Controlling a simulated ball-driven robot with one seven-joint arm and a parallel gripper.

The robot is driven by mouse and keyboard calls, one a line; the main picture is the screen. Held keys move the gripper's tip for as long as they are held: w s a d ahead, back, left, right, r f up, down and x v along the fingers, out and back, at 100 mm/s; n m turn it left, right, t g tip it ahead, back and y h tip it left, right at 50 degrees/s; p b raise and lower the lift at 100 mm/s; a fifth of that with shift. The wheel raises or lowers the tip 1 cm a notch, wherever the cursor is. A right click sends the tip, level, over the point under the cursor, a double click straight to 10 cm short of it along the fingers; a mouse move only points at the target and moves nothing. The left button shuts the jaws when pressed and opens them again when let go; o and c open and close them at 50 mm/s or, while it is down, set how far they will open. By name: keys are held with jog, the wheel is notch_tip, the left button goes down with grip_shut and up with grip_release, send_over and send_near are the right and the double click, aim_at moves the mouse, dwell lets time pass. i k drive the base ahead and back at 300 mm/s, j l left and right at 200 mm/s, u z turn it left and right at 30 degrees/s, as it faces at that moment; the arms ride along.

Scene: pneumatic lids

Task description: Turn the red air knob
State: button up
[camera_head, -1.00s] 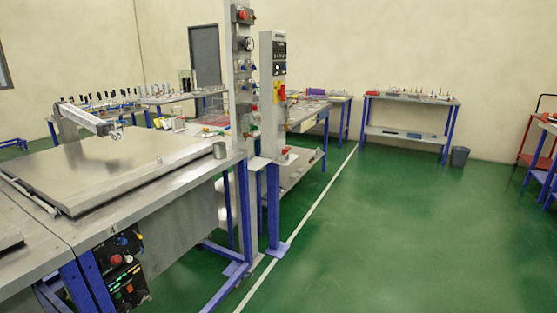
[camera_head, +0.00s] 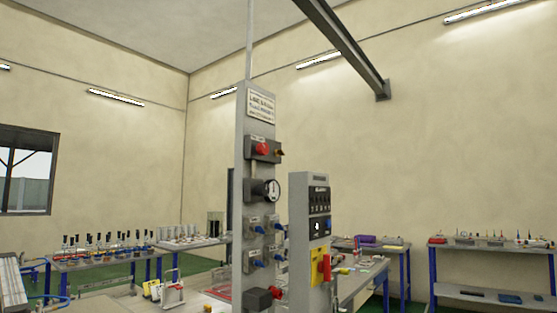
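A tall grey column (camera_head: 241,180) stands near the middle of the view. Near its top, under a white sign (camera_head: 261,106), is a dark box with a round red knob (camera_head: 262,148) facing me. Below it are a round pressure gauge (camera_head: 271,189) and several blue knobs (camera_head: 258,229). A dark block with a red knob (camera_head: 277,293) sits at the column's foot. I cannot tell from the labels which red knob is the air knob. My gripper is not in view.
A second grey panel (camera_head: 309,225) stands just right of the column, with a red handle (camera_head: 325,267) on a yellow plate. Benches with small items stand behind at left (camera_head: 100,259) and right (camera_head: 480,291). A dark beam (camera_head: 345,45) runs overhead.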

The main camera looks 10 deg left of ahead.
aim_at(262, 149)
jog(key=i+u, duration=0.15)
jog(key=i, duration=0.5)
jog(key=i+l+u, duration=0.1)
jog(key=i, duration=0.5)
jog(key=i+l+u, duration=0.15)
jog(key=i, duration=0.45)
jog(key=l, duration=0.1)
